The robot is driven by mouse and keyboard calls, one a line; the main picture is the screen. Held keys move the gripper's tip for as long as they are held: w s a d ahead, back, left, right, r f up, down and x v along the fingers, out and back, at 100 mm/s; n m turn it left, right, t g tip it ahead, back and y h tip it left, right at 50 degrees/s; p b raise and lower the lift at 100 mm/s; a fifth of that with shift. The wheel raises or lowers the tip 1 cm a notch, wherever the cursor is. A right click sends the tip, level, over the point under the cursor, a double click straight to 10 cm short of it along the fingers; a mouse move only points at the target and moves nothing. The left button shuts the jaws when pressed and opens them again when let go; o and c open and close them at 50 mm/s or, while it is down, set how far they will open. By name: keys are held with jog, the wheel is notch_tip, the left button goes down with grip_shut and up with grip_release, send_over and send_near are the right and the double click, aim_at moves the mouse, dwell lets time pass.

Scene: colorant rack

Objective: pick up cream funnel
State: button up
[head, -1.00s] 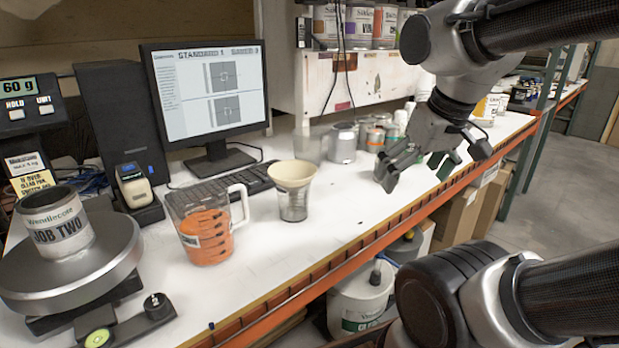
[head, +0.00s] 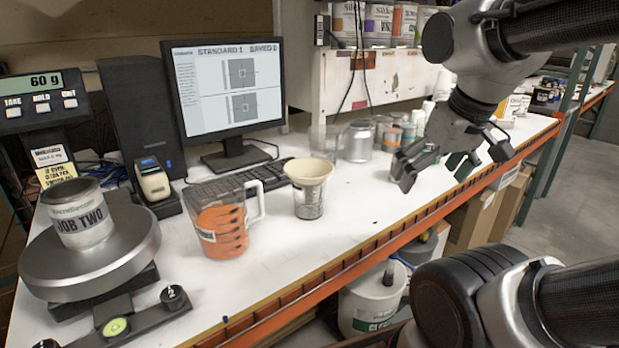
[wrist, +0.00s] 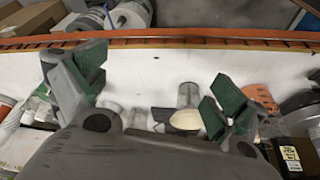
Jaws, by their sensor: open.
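The cream funnel (head: 309,171) sits in the mouth of a clear glass vessel (head: 309,203) on the white bench, right of the measuring jug. In the wrist view the funnel (wrist: 186,120) shows beside the right-hand finger, with a clear vessel (wrist: 188,95) next to it. My gripper (head: 437,165) is open and empty above the bench, to the right of the funnel and apart from it. Its green-padded fingers (wrist: 155,98) are spread wide in the wrist view.
A clear jug (head: 223,220) of orange paint stands just left of the funnel, with a keyboard (head: 250,178) behind. A scale (head: 90,260) holds a JOB TWO can (head: 78,215). Metal cans (head: 357,142) stand at the back. The bench between funnel and gripper is clear.

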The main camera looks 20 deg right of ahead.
jog(key=c, duration=0.3)
jog(key=shift+d+f, duration=0.2)
jog(key=shift+f, duration=0.05)
jog(key=c, duration=0.3)
jog(key=w, duration=0.1)
jog(key=w+f+m+g, duration=0.1)
jog(key=w, duration=0.1)
jog(key=w+d+f+m+g, duration=0.1)
jog(key=shift+w+f+y, duration=0.1)
jog(key=shift+w+y, duration=0.2)
jog(key=c, duration=0.8)
jog(key=m+y, duration=0.2)
jog(key=y, duration=0.4)
send_near(331, 167)
jog(key=w+f, duration=0.1)
jog(key=f, duration=0.1)
jog(key=shift+s+a+r+x, duration=0.1)
jog(key=shift+a+x, duration=0.05)
jog(key=shift+x, duration=1.15)
jog(key=shift+s+a+r+x, duration=0.1)
jog(key=shift+a+x, duration=0.05)
jog(key=shift+x, duration=1.15)
jog(key=shift+a+r+x, duration=0.1)
jog(key=shift+a+x, duration=0.1)
jog(key=shift+x, duration=1.15)
